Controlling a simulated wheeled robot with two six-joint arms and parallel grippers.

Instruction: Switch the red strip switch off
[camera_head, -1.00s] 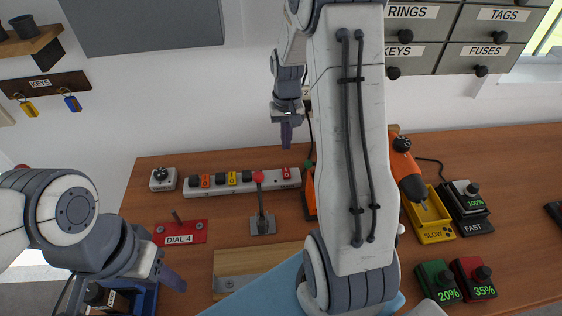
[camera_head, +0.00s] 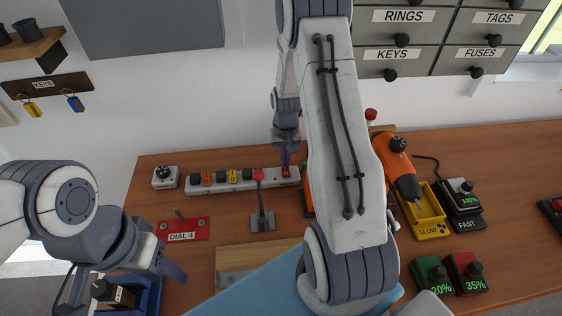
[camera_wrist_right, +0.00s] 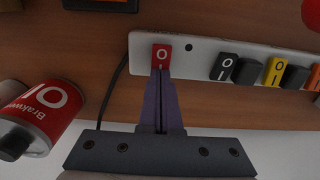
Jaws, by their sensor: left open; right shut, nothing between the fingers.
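The white power strip (camera_head: 215,186) lies along the back of the workbench, with orange, yellow and black parts on it. Its red switch (camera_head: 286,172) is at the right end and also shows in the right wrist view (camera_wrist_right: 162,56), marked O and I. My right gripper (camera_head: 284,163) is shut and empty, pointing down at the red switch. In the right wrist view its fingertips (camera_wrist_right: 160,72) reach the switch's lower edge, by the I mark; I cannot tell whether they touch. My left gripper (camera_head: 166,262) is open and empty at the front left.
A red-knobbed lever (camera_head: 261,200) stands just in front of the strip. A red can (camera_wrist_right: 40,115) lies close to the right gripper in the wrist view.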

